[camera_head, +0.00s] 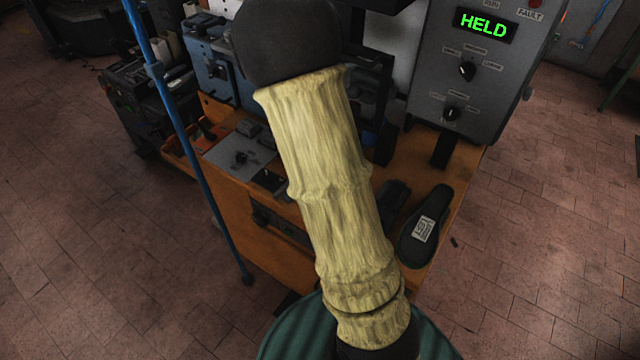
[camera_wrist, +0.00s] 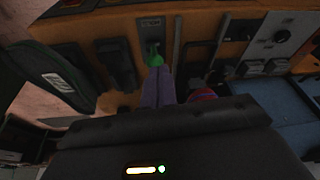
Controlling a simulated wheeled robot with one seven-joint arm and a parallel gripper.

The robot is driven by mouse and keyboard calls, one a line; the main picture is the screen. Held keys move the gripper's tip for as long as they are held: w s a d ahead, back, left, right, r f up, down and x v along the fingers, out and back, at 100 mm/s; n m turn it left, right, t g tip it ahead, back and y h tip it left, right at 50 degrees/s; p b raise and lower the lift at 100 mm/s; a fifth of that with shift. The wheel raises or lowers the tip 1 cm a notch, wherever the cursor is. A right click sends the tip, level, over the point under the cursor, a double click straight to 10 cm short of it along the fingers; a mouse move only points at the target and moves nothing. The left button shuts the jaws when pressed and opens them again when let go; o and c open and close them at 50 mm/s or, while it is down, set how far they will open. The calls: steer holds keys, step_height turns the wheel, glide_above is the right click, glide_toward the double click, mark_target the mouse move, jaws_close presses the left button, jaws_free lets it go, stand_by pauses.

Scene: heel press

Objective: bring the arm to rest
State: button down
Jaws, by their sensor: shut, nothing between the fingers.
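My arm (camera_head: 335,190), in a tan wrinkled sleeve, reaches from the bottom of the head view up over the orange bench (camera_head: 235,205). A dark rounded wrist part sits at its far end and hides my gripper in this view. In the wrist view my gripper (camera_wrist: 157,72) shows as purple-grey fingers, shut and empty, above the bench. A green knob-like part (camera_wrist: 155,60) on a dark labelled fitting appears at the fingertips; I cannot tell whether they touch.
A grey control box (camera_head: 465,75) shows a green HELD readout. A dark shoe sole (camera_head: 425,225) with a white label lies on the bench's right side; it also shows in the wrist view (camera_wrist: 62,82). A blue pole (camera_head: 195,160) stands left. The tiled floor (camera_head: 550,230) at right is open.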

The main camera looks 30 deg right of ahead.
steer(key=shift+a, duration=0.1)
steer(key=s+a+r+n+y, duration=0.2)
steer(key=s+a+r+n, duration=0.6)
steer(key=s+a+n, duration=0.1)
steer(key=shift+a+n+b, duration=0.35)
steer(key=shift+a+n, duration=0.25)
